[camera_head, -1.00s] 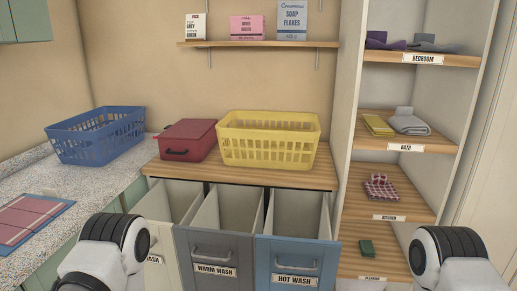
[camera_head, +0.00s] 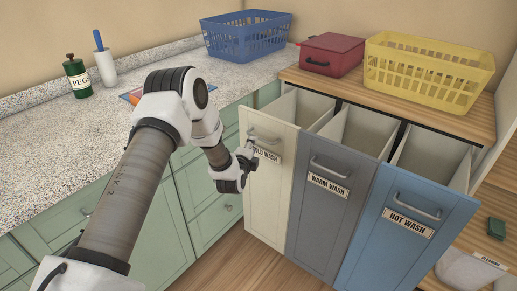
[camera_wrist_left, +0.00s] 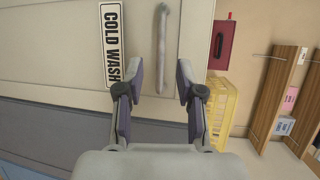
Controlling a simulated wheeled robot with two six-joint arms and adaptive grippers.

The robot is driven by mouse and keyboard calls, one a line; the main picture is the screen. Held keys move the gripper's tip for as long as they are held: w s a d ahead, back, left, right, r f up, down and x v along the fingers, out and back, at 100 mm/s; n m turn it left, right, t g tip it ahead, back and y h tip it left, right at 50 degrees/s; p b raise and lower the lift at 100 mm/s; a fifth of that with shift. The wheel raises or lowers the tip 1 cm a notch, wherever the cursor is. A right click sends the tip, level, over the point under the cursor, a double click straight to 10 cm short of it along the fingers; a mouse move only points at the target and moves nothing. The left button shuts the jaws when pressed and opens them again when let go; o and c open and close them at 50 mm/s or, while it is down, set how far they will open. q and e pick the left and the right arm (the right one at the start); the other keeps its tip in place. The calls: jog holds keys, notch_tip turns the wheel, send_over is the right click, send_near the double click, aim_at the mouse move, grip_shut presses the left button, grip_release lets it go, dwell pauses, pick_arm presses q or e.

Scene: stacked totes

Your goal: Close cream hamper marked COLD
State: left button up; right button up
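The cream hamper (camera_head: 268,190) marked COLD WASH stands tilted out at the left of three hampers, its inside showing from above. Its label (camera_head: 265,154) is partly hidden by my left gripper (camera_head: 250,156) in the head view. In the left wrist view the cream front (camera_wrist_left: 60,60), the COLD WASH label (camera_wrist_left: 111,45) and the bar handle (camera_wrist_left: 162,48) show sideways. My left gripper (camera_wrist_left: 155,92) is open, its fingers on either side of the line of the handle, with nothing held. I cannot tell if it touches the front. My right gripper is not in view.
The grey WARM WASH hamper (camera_head: 325,205) and blue HOT WASH hamper (camera_head: 400,235) also stand out beside it. Above are a red box (camera_head: 332,55) and a yellow basket (camera_head: 428,72) on a wooden top. A speckled counter (camera_head: 60,150) lies left; the floor in front is clear.

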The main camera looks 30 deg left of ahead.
aim_at(259, 138)
pick_arm(q)
jog(key=x, duration=0.7)
jog(key=shift+w+d, duration=0.1)
jog(key=shift+w, duration=0.25)
jog(key=shift+c, duration=0.3)
grip_shut()
